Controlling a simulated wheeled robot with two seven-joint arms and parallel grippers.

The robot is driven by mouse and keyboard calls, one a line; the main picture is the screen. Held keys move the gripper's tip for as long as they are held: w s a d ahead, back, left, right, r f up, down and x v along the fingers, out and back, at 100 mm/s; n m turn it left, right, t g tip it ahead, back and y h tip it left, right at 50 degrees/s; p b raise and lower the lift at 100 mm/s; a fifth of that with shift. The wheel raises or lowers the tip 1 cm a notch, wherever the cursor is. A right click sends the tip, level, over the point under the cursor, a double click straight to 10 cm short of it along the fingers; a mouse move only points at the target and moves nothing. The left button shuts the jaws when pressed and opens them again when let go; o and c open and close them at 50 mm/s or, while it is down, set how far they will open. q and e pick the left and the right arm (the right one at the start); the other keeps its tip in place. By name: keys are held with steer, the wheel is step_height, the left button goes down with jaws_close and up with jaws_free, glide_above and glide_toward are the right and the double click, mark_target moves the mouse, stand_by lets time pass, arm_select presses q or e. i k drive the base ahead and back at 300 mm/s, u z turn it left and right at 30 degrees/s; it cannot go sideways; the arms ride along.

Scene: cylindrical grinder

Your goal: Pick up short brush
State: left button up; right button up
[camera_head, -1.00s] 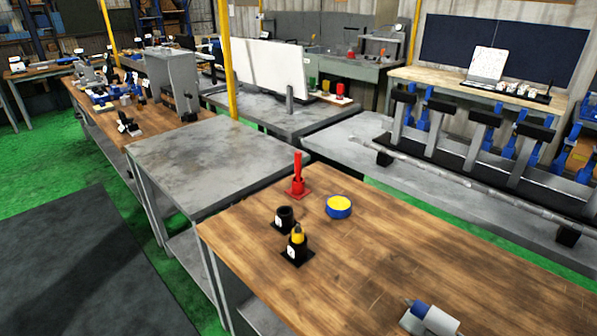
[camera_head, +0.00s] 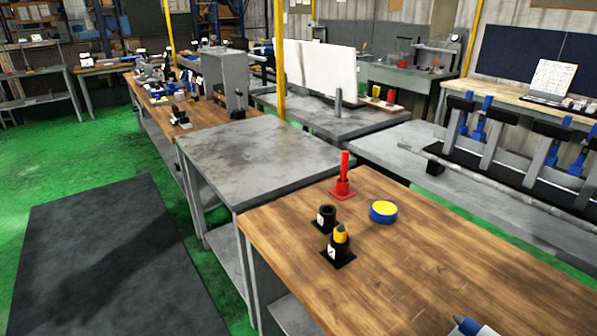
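I cannot tell for certain which thing is the short brush. A red stick-like handle (camera_head: 345,166) stands upright in a red square-based holder (camera_head: 342,188) on the wooden table. Nearer, a yellow-tipped dark piece (camera_head: 341,234) stands in a black holder (camera_head: 337,250) with a white label. A second labelled black holder (camera_head: 327,218) beside it looks empty. A blue and grey piece (camera_head: 470,325) is cut off by the bottom edge.
A round blue and yellow container (camera_head: 383,212) sits on the wooden table (camera_head: 420,270). A bare grey metal table (camera_head: 250,160) stands behind it. A dark mat (camera_head: 110,250) lies on the open green floor at left. A yellow post (camera_head: 279,60) rises beyond the grey table.

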mark_target(345, 155)
steer(key=u, duration=1.25)
steer(key=i, duration=1.8)
steer(key=z, duration=3.65)
